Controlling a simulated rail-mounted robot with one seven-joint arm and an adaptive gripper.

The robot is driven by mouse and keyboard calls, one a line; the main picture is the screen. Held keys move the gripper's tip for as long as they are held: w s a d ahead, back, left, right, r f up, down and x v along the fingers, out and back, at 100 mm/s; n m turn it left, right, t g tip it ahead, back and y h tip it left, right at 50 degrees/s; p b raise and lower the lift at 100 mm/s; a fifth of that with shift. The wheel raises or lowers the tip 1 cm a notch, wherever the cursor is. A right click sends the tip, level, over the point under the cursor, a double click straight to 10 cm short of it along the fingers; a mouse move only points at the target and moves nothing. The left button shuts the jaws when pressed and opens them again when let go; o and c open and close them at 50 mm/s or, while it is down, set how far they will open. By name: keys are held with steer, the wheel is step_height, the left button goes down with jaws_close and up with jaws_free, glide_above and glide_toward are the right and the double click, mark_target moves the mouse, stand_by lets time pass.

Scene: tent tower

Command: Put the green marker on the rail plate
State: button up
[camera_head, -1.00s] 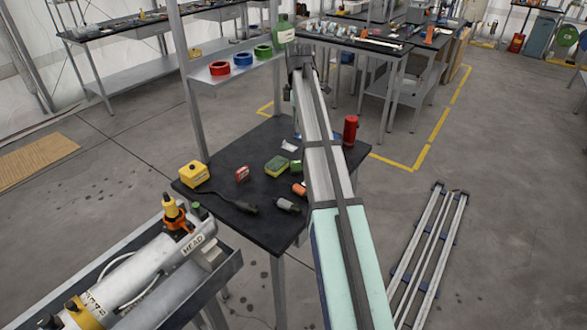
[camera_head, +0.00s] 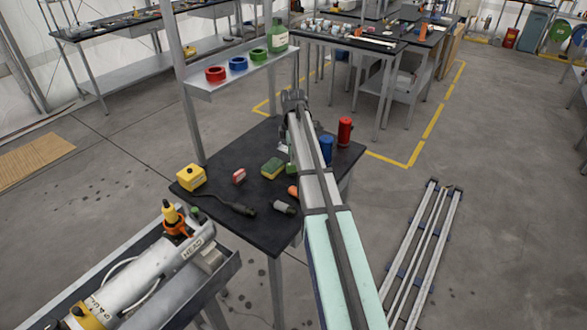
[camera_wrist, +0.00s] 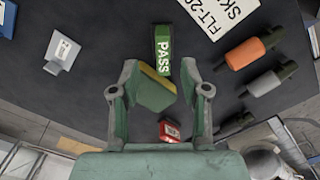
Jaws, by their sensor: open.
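The green marker, a block lettered PASS (camera_wrist: 162,50), lies on the black table just beyond my fingertips in the wrist view. In the head view only a small green part (camera_head: 290,169) shows beside my arm. My gripper (camera_wrist: 160,68) is open and empty above the table. A yellow-and-green sponge (camera_wrist: 156,92) shows between its fingers, below them. A white plate with black letters (camera_wrist: 218,14) lies beyond, cut off by the frame; I cannot tell if it is the rail plate. My arm hides part of the table in the head view.
An orange cylinder (camera_wrist: 254,47) and a grey one (camera_wrist: 270,80) lie right of the marker. A red tag (camera_wrist: 170,132) lies nearer. A blue can (camera_head: 326,148), a red can (camera_head: 345,130) and a yellow box (camera_head: 191,177) stand on the table. A shelf (camera_head: 225,80) rises behind.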

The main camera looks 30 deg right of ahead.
mark_target(294, 169)
steer(key=shift+s+f+p, duration=0.15)
steer(key=shift+f+p, duration=0.4)
steer(key=shift+f, duration=0.65)
steer(key=shift+s+f+p, duration=0.1)
steer(key=shift+f+p, duration=0.4)
steer(key=shift+f, duration=0.7)
jaws_close()
